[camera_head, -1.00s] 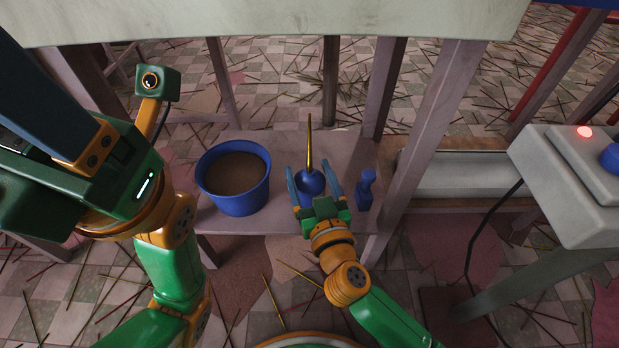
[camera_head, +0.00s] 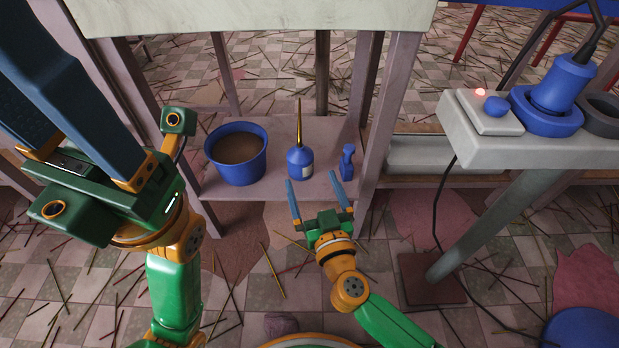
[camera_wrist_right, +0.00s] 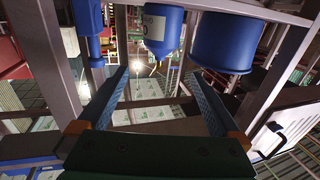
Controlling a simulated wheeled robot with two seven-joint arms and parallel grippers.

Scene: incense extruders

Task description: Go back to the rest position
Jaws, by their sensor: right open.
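My right gripper (camera_head: 315,192) is open and empty in the head view, just in front of the low shelf (camera_head: 222,192). A blue oil can (camera_head: 300,164) with a thin upright brass spout stands on that shelf beyond the fingers, clear of them. In the right wrist view the open fingers (camera_wrist_right: 168,95) have nothing between them, and the oil can (camera_wrist_right: 161,30) shows past them. My left gripper (camera_head: 75,125) is large and close at the left of the head view; its two blue fingers extend to the upper left and look apart.
A blue bucket (camera_head: 237,178) of brown material and a small blue object (camera_head: 347,162) stand either side of the can. Table legs frame the shelf. At right, a grey stand (camera_head: 470,140) carries a red light, a blue knob and a blue device. Sticks litter the tiled floor.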

